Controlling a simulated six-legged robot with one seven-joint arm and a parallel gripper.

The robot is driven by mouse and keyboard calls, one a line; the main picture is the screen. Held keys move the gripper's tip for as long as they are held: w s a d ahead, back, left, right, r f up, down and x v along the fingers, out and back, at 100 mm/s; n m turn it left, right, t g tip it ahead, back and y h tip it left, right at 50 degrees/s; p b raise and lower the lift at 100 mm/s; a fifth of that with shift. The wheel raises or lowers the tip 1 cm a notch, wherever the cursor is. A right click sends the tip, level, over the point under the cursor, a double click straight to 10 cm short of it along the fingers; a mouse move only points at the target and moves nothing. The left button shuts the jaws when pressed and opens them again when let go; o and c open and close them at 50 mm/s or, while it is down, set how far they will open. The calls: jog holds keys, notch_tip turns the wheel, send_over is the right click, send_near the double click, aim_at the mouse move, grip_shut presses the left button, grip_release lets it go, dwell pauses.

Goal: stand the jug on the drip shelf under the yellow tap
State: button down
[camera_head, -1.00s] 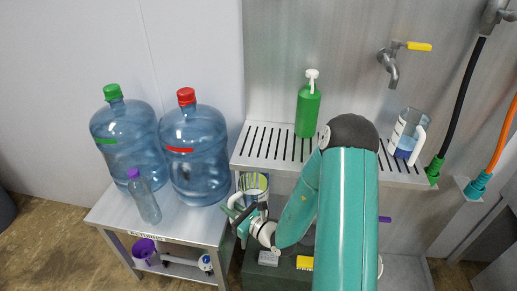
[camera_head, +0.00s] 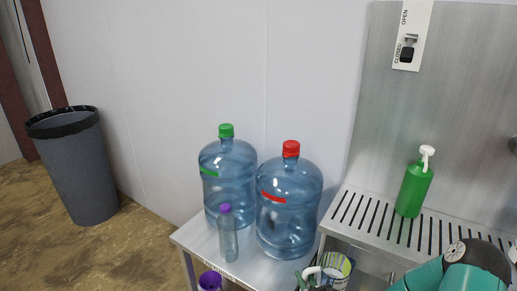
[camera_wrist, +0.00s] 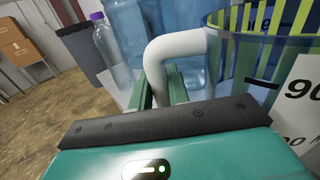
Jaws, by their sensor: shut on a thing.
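My gripper (camera_head: 305,284) is shut on the white handle of a jug (camera_head: 338,266), low at the bottom edge of the head view. In the wrist view, my green fingers (camera_wrist: 158,88) stand on either side of the white tubular handle. The jug's body (camera_wrist: 262,50) is beside them on the right, with a yellow-and-dark striped band and a white label with black figures. Its base is out of view. The drip shelf (camera_head: 382,216) is slotted grey metal, to the right of the jug. The yellow tap is not in view now.
A green pump bottle (camera_head: 413,188) stands on the shelf. Two large blue water bottles (camera_head: 228,180) and a small purple-capped bottle (camera_head: 228,235) stand on a metal table (camera_head: 190,238) left of the jug. A bin (camera_head: 80,170) stands far left. A switch panel (camera_head: 409,30) is above.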

jog(key=shift+w+f+m+t+h, duration=0.25)
jog(key=shift+f+m+h, duration=0.2)
jog(key=shift+h, duration=0.15)
jog(key=shift+w+f+m+t+h, duration=0.2)
jog(key=shift+f+m+h, duration=0.2)
jog(key=shift+h, duration=0.2)
jog(key=shift+w+d+f+m+h, duration=0.2)
jog(key=shift+w+m+h, duration=0.15)
jog(key=shift+m+h, duration=0.35)
jog(key=shift+w+d+f+m+h, duration=0.15)
jog(key=shift+w+m+h, duration=0.2)
jog(key=shift+h, duration=0.55)
